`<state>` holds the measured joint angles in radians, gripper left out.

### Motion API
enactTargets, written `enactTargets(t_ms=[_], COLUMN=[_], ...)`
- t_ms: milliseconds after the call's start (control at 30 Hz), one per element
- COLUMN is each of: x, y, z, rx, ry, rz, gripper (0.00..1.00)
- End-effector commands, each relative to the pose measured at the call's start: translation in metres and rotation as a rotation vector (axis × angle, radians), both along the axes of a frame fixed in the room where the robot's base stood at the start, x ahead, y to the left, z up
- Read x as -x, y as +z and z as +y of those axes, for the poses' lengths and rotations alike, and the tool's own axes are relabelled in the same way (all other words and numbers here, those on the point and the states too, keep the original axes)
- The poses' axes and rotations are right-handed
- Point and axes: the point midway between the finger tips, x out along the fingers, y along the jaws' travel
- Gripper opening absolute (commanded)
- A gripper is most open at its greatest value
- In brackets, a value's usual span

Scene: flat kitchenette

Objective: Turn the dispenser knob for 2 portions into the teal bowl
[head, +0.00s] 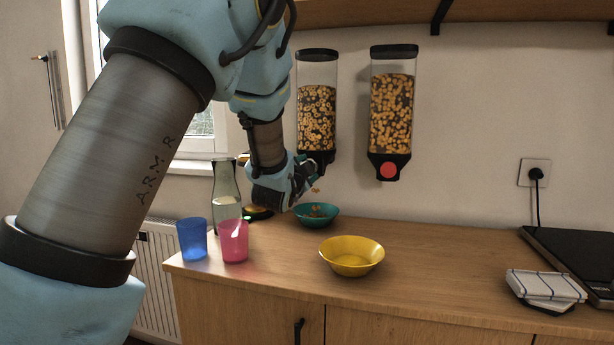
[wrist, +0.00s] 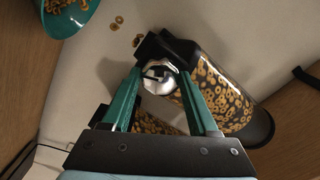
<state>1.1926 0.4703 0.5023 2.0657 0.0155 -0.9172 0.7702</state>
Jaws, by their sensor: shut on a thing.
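My gripper (head: 311,168) is shut on the knob of the left cereal dispenser (head: 317,115). In the wrist view the knob (wrist: 157,77) is silver-grey, between the two teal fingers; the gripper hides it in the head view. The dispenser is a clear wall-mounted container with a black lid, part full of ring cereal. The teal bowl (head: 302,218) stands on the counter below its outlet, with some cereal rings inside. A few loose rings (head: 316,190) are in the air above it. The wrist view shows the bowl (wrist: 50,25) at the top left.
A second dispenser (head: 392,115) with a red knob hangs to the right. A yellow bowl (head: 351,262) stands in front. A blue cup (head: 192,240), a pink cup (head: 233,242) and a glass bottle (head: 227,200) stand at the left. A folded cloth (head: 545,287) lies right.

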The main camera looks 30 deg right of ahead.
Motion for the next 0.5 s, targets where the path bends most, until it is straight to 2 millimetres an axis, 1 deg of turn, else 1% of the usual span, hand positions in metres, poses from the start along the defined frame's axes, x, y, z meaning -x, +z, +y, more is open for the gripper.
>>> enactTargets(t_ms=[200, 500], x=[0.0004, 0.0007], y=[-0.0016, -0.0006], z=[-0.0003, -0.0008], rx=[-0.119, -0.221], ry=[-0.001, -0.001], rz=[-0.111, -0.206], gripper=[0.04, 0.04])
